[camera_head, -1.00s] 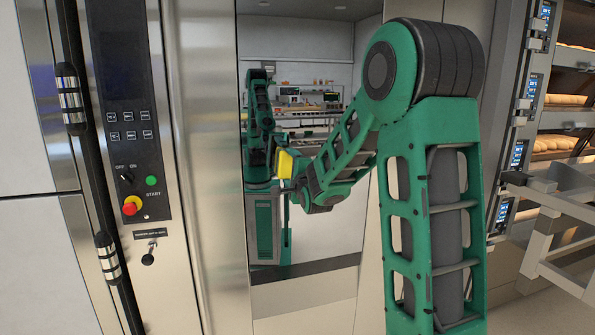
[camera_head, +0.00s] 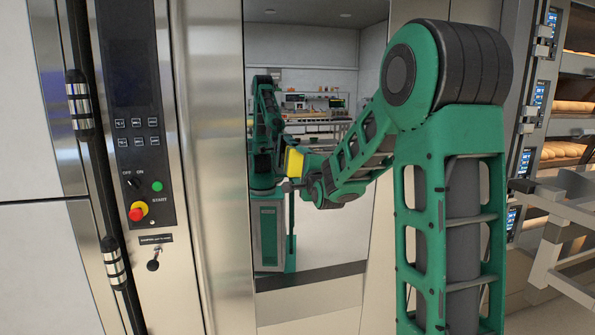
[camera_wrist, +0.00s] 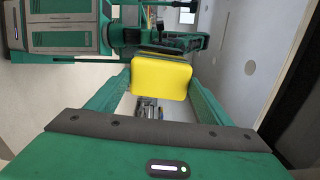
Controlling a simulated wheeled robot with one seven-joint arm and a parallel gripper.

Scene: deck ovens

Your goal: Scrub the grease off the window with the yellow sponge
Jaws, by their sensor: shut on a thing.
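The yellow sponge (camera_head: 293,162) is held by my gripper (camera_head: 299,168) in front of the tall glass window (camera_head: 335,235). In the wrist view the sponge (camera_wrist: 160,78) sits between the two green fingers of my gripper (camera_wrist: 160,88), which are shut on it. The window mirrors my body and the room, and the reflection of my arm shows just left of the sponge. I cannot tell whether the sponge touches the glass. No grease patch can be made out, and part of the window is hidden behind my arm.
Left of the window is a steel door post and a black control panel (camera_head: 130,130) with a red knob (camera_head: 138,211). Black handle bars with chrome collars (camera_head: 80,107) stand further left. At the right are a bread rack (camera_head: 570,105) and a grey metal frame (camera_head: 570,230).

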